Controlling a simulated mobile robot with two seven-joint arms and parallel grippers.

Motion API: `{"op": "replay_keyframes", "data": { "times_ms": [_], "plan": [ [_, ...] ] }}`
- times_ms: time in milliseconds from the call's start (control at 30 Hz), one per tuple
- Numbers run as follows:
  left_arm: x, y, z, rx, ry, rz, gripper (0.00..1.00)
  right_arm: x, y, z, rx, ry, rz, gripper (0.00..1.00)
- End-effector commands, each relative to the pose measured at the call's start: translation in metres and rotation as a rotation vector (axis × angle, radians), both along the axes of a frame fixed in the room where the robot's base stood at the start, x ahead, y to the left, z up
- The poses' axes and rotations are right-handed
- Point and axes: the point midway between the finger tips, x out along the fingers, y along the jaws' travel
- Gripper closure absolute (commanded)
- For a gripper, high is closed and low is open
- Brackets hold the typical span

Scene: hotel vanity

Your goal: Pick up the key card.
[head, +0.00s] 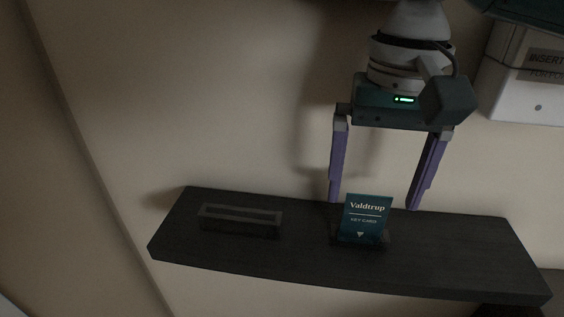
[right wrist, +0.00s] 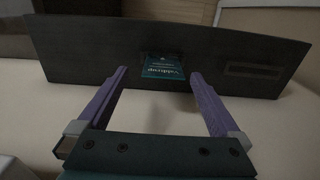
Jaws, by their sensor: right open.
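The key card (head: 366,218) is teal with white lettering and stands upright in a small dark holder (head: 376,243) on the dark shelf (head: 290,257). My right gripper (head: 372,205) is open and empty, its purple fingers pointing down, with one fingertip to each side of the card's upper part in the head view. In the right wrist view the card (right wrist: 163,66) lies ahead, between the lines of the two fingers (right wrist: 157,75) and apart from them. The card's lower edge is hidden in the holder. My left gripper is not in view.
A second dark slotted holder (head: 240,214), seemingly empty, sits on the left part of the shelf. A white box marked "INSERT" (head: 525,75) is on the wall at the upper right. The plain wall (head: 220,110) rises behind the shelf. The shelf's right end is clear.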

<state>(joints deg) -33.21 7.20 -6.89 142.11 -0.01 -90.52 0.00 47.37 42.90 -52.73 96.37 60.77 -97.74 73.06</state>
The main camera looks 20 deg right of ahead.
Motion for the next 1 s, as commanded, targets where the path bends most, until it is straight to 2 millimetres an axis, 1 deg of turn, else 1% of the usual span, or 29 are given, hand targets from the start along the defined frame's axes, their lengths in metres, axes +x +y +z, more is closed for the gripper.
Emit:
{"op": "replay_keyframes", "data": {
  "times_ms": [200, 300, 400, 567, 667, 1000],
  "plan": [
    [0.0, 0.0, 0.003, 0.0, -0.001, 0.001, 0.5, 0.0, 0.004, -0.035, -0.001, 0.003, 0.001, 0.0],
    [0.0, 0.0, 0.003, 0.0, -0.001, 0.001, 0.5, 0.0, 0.004, -0.045, -0.001, -0.001, 0.002, 0.0],
    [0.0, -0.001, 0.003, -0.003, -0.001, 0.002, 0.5, 0.0, 0.004, -0.048, -0.001, -0.001, 0.004, 0.0],
    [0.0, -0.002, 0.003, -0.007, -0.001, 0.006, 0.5, 0.0, 0.004, -0.048, -0.001, -0.002, 0.005, 0.0],
    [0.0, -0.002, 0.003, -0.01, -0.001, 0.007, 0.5, 0.0, 0.004, -0.048, 0.0, -0.002, 0.004, 0.1],
    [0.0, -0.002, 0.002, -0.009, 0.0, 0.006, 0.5, 0.001, 0.004, -0.048, 0.0, -0.002, 0.004, 0.48]
  ]
}}
